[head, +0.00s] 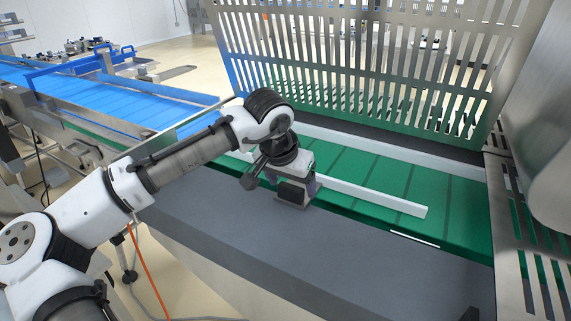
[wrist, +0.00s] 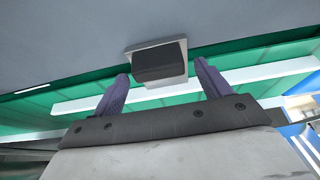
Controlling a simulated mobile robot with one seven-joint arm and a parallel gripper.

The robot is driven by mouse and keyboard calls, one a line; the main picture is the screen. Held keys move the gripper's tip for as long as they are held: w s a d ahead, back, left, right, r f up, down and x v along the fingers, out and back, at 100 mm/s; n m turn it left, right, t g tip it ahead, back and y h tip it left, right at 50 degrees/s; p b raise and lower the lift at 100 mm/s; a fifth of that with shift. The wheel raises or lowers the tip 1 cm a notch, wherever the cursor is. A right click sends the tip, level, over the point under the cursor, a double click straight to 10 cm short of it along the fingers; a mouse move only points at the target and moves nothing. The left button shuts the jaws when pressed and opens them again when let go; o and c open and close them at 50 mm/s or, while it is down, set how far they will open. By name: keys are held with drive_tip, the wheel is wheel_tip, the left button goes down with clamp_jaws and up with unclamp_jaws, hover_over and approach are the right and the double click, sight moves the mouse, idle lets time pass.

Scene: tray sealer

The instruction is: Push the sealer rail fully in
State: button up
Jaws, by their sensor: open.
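The sealer rail appears to be the white bar (head: 375,196) lying lengthwise above the green belt; it also shows in the wrist view (wrist: 70,105). A black block on a pale metal plate (head: 291,194) sits at the inner edge of the grey front panel, near the bar. In the wrist view this block (wrist: 158,64) lies ahead of and between the two purple-grey fingers of my gripper (wrist: 162,72). My gripper is open with nothing between the fingers that I can see held. In the head view my wrist hides part of the bar and the fingertips. Contact cannot be told.
A slotted metal guard (head: 350,70) stands raised behind the green belt (head: 450,220). A second pale rail (head: 400,150) runs along the belt's far side. The grey front panel (head: 260,240) is clear. A blue conveyor (head: 110,100) is at left, a metal cover (head: 545,130) at right.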

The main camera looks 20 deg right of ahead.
drive_tip(key=b+v, duration=0.1)
drive_tip(key=v, duration=1.1)
drive_tip(key=shift+r, duration=0.25)
